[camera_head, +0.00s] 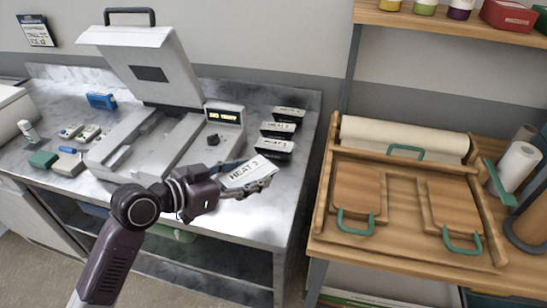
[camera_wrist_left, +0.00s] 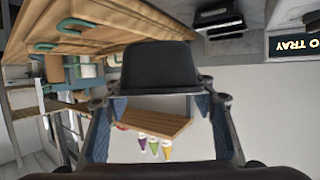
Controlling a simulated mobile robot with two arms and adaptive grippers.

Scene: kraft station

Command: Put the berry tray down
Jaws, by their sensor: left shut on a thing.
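My left gripper (camera_head: 243,187) is shut on a small tray (camera_head: 247,173) with a white label, held over the front right part of the metal bench. The label seems to read "HEAT" and a number; I cannot read "berry" on it. In the left wrist view the held tray (camera_wrist_left: 160,68) is a dark block between the fingers, and its label is hidden. The sealing machine (camera_head: 150,60) stands behind with its lid raised. Its display (camera_head: 223,115) seems to read "NO TRAY". My right gripper is not in view.
Several dark trays with white labels (camera_head: 276,147) lie in a column at the bench's right side. Small boxes (camera_head: 70,163) and a blue item (camera_head: 101,100) lie at the left. A wooden station (camera_head: 345,185) with green-handled boards stands right of a gap. The bench front (camera_head: 262,222) is clear.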

